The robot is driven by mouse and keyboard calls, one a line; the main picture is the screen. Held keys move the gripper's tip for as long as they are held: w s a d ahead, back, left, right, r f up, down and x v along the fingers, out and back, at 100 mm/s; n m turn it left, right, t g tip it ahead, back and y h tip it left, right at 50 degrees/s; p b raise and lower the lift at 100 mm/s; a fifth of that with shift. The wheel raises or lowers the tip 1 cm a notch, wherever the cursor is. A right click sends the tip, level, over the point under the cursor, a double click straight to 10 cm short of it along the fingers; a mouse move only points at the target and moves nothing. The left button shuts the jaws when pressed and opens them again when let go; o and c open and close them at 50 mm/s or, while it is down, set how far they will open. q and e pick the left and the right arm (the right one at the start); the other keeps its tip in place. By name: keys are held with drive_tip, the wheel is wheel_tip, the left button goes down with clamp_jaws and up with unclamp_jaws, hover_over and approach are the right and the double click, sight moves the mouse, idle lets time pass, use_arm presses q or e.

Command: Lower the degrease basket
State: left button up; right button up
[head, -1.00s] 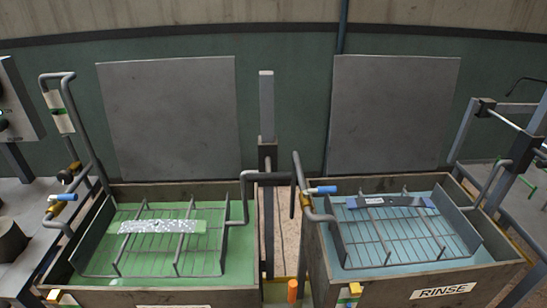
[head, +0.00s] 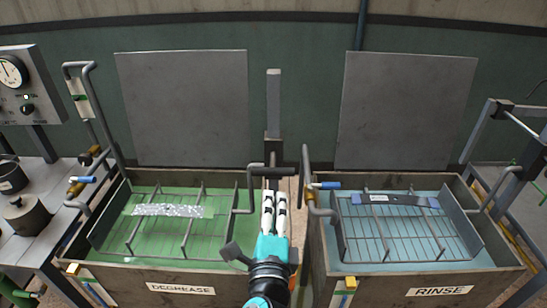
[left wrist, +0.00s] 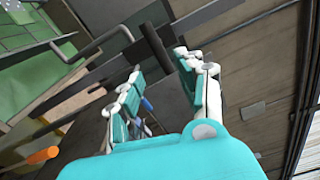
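The degrease basket (head: 187,248), a dark wire rack, sits within the left tank (head: 205,268) labelled DEGREASE, at the green liquid. I cannot tell how deep it is. A white speckled strip (head: 168,210) lies across it. Its bent handle rod (head: 249,178) rises at the right side and reaches toward the central post (head: 273,120). My left gripper (head: 274,192) points up and away just below the rod's end, its white fingers apart. In the left wrist view my left gripper (left wrist: 158,62) is open, with dark bars beyond its fingertips; contact cannot be told. My right gripper is not in view.
The RINSE tank (head: 435,282) with its own basket (head: 385,245) and dark strip (head: 395,200) stands close on the right. A blue-tipped lever (head: 327,185) sticks out between the tanks. A gauge box (head: 22,82) and pots (head: 27,215) are at the left.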

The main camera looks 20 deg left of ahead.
sight(273, 156)
use_arm(q)
drive_tip(key=p+x, duration=0.4)
drive_tip(key=x, duration=1.2)
drive_tip(key=shift+f+p, duration=0.1)
drive_tip(key=shift+p, duration=0.25)
drive_tip(key=shift+w+a, duration=0.2)
drive_tip(key=shift+w, duration=0.2)
clamp_jaws()
drive_tip(key=shift+f, duration=0.1)
